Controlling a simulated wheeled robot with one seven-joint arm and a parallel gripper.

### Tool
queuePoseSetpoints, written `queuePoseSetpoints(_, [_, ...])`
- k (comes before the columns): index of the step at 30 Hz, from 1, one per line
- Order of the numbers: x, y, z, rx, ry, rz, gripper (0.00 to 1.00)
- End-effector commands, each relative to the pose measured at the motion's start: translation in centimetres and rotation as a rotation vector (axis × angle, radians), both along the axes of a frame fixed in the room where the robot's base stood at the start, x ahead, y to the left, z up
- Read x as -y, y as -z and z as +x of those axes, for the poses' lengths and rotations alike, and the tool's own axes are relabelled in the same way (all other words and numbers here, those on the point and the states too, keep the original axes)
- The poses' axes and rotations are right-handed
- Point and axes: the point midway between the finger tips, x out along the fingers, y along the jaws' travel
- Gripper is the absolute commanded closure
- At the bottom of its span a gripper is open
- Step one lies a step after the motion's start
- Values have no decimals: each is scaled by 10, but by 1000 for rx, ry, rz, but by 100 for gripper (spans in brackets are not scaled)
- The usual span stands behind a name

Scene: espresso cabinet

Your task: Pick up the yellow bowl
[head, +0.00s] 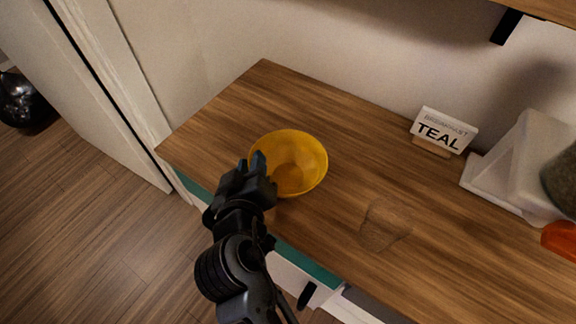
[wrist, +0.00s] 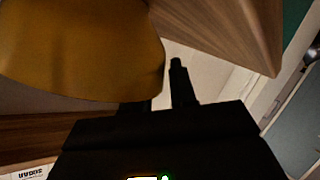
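The yellow bowl (head: 300,165) stands upright on the wooden counter near its left front edge. My gripper (head: 251,164) is at the bowl's left side, with its bluish fingertips overlapping the rim in the head view. In the wrist view the bowl (wrist: 80,50) fills the upper left and hides most of one finger of my gripper (wrist: 164,88). The other finger stands just right of the bowl's edge, with a narrow gap beside it. The fingers look apart. Whether either touches the bowl cannot be told.
A sign reading TEAL (head: 443,130) stands at the back. A white object (head: 515,165) and an orange item (head: 561,240) are at the right. A black bag (head: 25,100) lies on the floor far left.

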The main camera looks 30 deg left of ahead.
Motion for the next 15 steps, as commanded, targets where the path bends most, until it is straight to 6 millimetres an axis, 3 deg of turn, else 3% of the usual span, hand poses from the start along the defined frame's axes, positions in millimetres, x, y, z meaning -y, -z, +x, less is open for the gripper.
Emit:
queuePoseSetpoints(8, [0, 0, 0, -1, 1, -1, 100])
queuePoseSetpoints(15, [0, 0, 0, -1, 1, -1, 100])
